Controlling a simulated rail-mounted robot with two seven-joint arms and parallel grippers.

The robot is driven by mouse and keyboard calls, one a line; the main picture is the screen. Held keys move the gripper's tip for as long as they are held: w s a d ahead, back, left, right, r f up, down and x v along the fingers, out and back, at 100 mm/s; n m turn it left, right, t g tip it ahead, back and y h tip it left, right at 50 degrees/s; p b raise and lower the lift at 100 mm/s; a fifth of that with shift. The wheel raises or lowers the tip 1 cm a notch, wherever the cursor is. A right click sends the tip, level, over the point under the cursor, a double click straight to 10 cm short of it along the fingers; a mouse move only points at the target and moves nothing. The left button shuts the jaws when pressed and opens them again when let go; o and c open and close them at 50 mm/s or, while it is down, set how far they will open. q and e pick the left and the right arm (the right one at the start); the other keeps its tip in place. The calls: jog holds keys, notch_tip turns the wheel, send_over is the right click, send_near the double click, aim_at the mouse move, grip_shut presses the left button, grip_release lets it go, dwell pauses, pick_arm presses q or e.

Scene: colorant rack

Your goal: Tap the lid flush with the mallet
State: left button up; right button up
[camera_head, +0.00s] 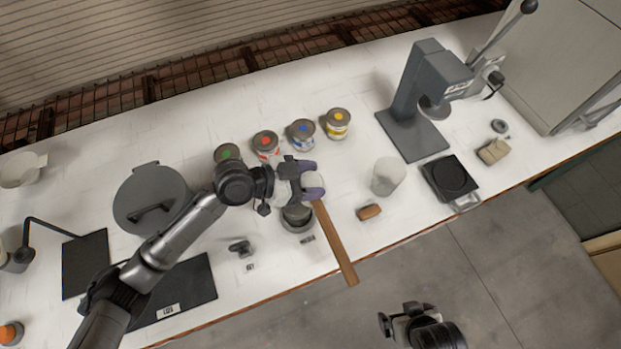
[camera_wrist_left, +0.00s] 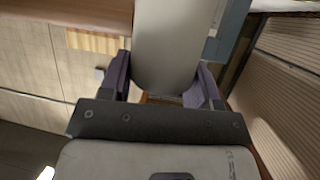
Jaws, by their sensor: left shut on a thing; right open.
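My left gripper (camera_head: 312,180) is shut on the mallet, with its purple fingers on either side of the pale mallet head. In the left wrist view the light grey mallet head (camera_wrist_left: 166,45) sits between the fingers. The brown wooden handle (camera_head: 336,245) slants down to the right, past the table's front edge. A grey tin (camera_head: 297,222) stands just below the gripper in the head view, partly hidden by it and the mallet. I cannot tell how its lid sits, or the height of the mallet above it. My right gripper (camera_head: 400,318) is open and empty over the floor, off the table.
Several tins with coloured dots, such as the yellow one (camera_head: 338,124), stand behind the gripper. A whitish cup (camera_head: 388,177), a brown block (camera_head: 369,212) and a black scale (camera_head: 450,178) are to the right. A grey press (camera_head: 420,105) stands at the back right.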

pick_arm(q)
jog(key=v, duration=0.2)
jog(key=p+v, duration=0.1)
jog(key=v, duration=0.1)
jog(key=p+v, duration=0.1)
jog(key=v, duration=0.2)
jog(key=shift+s+f, duration=0.3)
jog(key=shift+s, duration=0.05)
notch_tip(320, 180, down, 5)
jog(key=b, duration=0.4)
jog(key=shift+r, duration=0.2)
